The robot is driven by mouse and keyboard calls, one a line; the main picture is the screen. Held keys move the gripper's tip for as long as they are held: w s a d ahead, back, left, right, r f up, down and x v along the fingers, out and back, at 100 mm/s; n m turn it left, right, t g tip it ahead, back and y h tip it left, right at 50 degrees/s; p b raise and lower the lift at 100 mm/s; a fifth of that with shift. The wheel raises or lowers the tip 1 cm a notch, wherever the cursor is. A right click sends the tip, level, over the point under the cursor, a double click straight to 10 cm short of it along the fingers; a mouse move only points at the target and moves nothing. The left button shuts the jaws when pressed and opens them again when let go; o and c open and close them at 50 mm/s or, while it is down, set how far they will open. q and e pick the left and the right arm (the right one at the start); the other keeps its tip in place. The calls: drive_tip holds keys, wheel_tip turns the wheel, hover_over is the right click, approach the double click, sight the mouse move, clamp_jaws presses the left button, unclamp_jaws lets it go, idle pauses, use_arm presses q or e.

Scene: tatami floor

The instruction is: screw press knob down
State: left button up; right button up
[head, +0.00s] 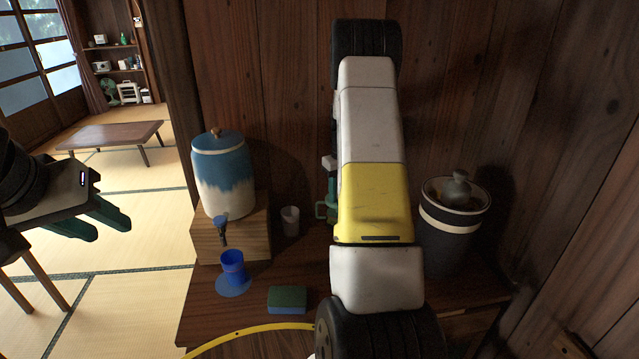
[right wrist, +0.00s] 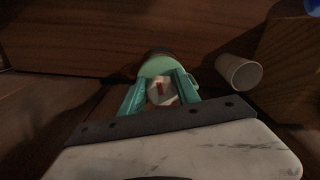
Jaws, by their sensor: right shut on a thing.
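In the right wrist view my right gripper (right wrist: 161,88) is shut on a small whitish knob (right wrist: 161,92) with a red mark. A pale green rounded body (right wrist: 155,66) shows just beyond the knob, partly hidden by the fingers. In the head view my own right arm covers most of this spot.
A wooden wall closes the back.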

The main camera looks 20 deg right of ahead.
drive_tip(key=shift+s+a+f+m, duration=0.2)
drive_tip(key=shift+f+m, duration=0.2)
drive_tip(key=shift+f, duration=0.2)
drive_tip(key=o, duration=0.9)
drive_tip(key=shift+d, duration=0.1)
drive_tip(key=shift+c, duration=0.2)
drive_tip(key=shift+o, duration=0.5)
drive_tip(key=shift+d+r, duration=0.1)
drive_tip(key=shift+r, duration=0.45)
drive_tip(key=shift+w+r, duration=0.15)
drive_tip(key=shift+r, duration=3.95)
